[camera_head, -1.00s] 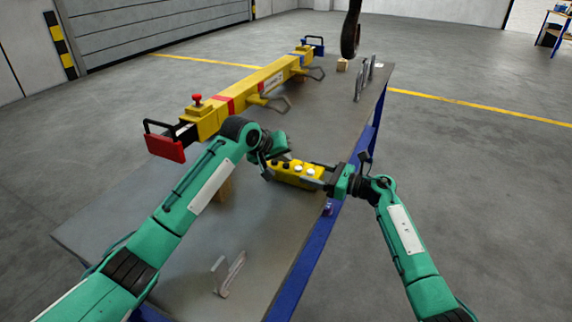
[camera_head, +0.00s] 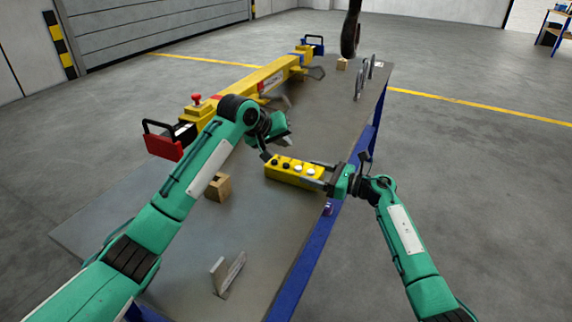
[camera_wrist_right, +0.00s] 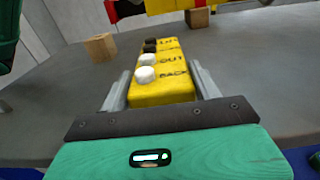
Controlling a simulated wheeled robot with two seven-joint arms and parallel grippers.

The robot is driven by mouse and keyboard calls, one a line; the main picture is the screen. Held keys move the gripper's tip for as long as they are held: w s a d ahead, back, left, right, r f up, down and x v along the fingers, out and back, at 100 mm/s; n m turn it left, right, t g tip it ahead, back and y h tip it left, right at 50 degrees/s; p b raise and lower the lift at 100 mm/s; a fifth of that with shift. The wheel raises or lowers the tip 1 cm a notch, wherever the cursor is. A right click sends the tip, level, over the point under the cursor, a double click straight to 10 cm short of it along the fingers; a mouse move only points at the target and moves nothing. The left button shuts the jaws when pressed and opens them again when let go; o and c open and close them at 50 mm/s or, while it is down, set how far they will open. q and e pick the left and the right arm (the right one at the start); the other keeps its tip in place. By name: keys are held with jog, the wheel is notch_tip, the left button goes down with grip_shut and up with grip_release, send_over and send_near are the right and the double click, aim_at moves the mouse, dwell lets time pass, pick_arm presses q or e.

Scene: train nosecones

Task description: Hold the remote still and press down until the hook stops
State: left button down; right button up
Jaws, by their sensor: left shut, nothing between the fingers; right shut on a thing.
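The yellow remote (camera_head: 288,173) is a long box with black and white buttons on top, level above the grey table. My right gripper (camera_head: 322,178) is shut on its near right end. In the right wrist view the remote (camera_wrist_right: 165,95) sits between the two grey fingers, its buttons facing up and the words "OUT" and "BACK" readable. My left gripper (camera_head: 277,143) is shut and empty, beyond the remote's left end and apart from the buttons. The dark hook (camera_head: 350,38) hangs at the top centre, above the table's far end.
A wooden block (camera_head: 217,187) and a metal bracket (camera_head: 228,272) stand on the near part. More upright metal plates (camera_head: 364,78) stand at the far right.

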jog(key=o, duration=1.3)
jog(key=shift+o, duration=0.2)
